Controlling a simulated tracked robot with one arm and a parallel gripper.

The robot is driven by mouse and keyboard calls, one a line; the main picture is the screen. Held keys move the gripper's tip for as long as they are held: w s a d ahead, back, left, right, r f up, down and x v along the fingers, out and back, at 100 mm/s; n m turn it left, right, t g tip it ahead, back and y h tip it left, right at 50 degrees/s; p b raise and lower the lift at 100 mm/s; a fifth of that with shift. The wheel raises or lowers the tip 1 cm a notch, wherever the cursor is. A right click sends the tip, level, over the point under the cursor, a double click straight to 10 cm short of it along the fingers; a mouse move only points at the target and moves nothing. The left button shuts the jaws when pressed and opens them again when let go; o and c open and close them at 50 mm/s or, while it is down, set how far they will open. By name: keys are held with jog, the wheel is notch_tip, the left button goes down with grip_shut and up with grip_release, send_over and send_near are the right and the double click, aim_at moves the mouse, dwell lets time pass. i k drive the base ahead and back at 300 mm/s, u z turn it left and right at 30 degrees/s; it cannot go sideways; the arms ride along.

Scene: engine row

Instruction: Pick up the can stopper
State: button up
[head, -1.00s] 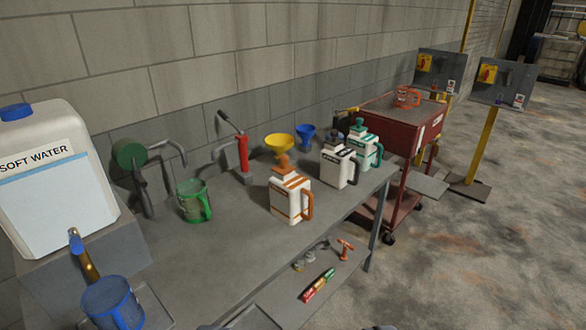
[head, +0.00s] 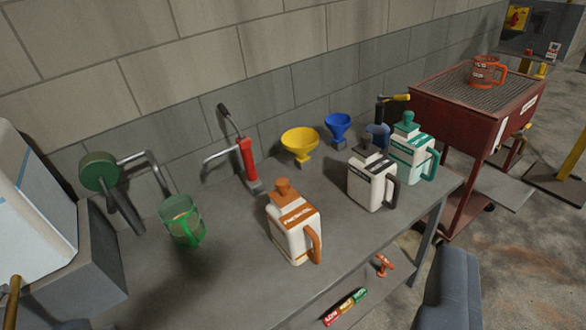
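A white can (head: 292,230) with an orange label and orange handle stands on the grey bench, with an orange knob-topped stopper (head: 283,190) in its mouth. Behind it to the right, a white can with a black handle (head: 372,183) has a dark top. Beside that, a white can with a teal handle (head: 410,158) has a teal stopper (head: 406,123). Which stopper is meant is not clear. A blue-grey part, apparently mine (head: 453,290), shows at lower right, in front of the bench and apart from the cans. Both fingertips are not clearly seen.
Yellow (head: 299,143) and blue (head: 338,128) funnels stand behind the cans. A red hand pump (head: 246,160) and green mug (head: 183,222) stand left. A lower shelf holds a coloured stick (head: 345,307). A red cart (head: 455,105) stands beyond the bench's right end.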

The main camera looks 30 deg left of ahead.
aim_at(284, 194)
jog(key=u, duration=0.3)
jog(key=i, duration=0.85)
jog(key=u, duration=0.55)
